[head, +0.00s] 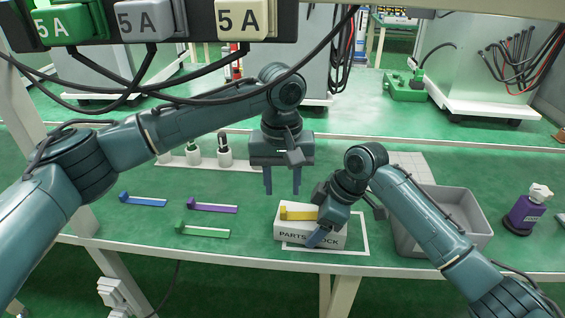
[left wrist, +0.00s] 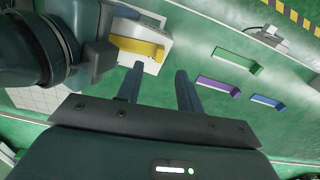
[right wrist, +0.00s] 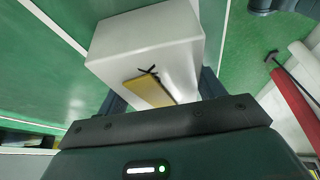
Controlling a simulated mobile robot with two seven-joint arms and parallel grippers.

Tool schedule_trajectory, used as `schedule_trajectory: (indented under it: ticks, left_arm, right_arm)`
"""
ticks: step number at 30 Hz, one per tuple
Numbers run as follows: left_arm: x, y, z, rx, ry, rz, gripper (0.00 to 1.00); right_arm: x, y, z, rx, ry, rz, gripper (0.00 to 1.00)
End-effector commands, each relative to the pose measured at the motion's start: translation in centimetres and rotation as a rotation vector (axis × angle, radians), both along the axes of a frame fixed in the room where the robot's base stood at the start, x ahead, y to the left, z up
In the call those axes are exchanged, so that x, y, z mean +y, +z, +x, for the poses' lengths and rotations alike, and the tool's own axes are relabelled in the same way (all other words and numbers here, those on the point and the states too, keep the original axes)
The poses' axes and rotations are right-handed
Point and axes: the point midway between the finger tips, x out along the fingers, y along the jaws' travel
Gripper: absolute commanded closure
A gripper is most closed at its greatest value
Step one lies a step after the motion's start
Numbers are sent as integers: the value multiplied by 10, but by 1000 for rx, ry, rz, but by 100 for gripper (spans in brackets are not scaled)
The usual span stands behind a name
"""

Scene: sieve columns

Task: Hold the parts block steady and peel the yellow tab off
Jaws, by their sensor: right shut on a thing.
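My left gripper (head: 283,182) is open and empty, pointing down above and slightly behind the block. In the left wrist view the tab (left wrist: 138,46) is beyond its fingertips.
Blue (head: 143,201), purple (head: 212,208) and green (head: 203,231) tabs lie on the table at left. A grey bin (head: 468,193) stands right of the block, with a purple bottle (head: 526,212) beyond it. Small white bottles (head: 224,156) stand behind. Cables hang overhead.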

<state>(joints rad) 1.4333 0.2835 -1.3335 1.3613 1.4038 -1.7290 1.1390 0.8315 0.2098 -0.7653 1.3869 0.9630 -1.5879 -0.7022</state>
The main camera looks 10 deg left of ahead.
Motion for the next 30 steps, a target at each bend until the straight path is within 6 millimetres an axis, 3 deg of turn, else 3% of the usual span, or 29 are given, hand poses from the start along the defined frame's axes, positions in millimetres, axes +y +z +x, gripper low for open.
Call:
schedule_trajectory:
  ticks: [6,12,23,30]
  left_arm:
    - [0,-39,0,0,-1,1,63]
    - [-1,-57,0,-2,-2,-1,63]
    - [-1,-62,0,-2,-2,-1,63]
    - [-1,-62,0,-2,-2,-1,83]
  right_arm:
    - [0,0,0,0,0,1,58]
    - [0,0,0,-1,0,1,58]
    - [0,0,0,-1,0,1,58]
    - [0,0,0,-1,0,1,58]
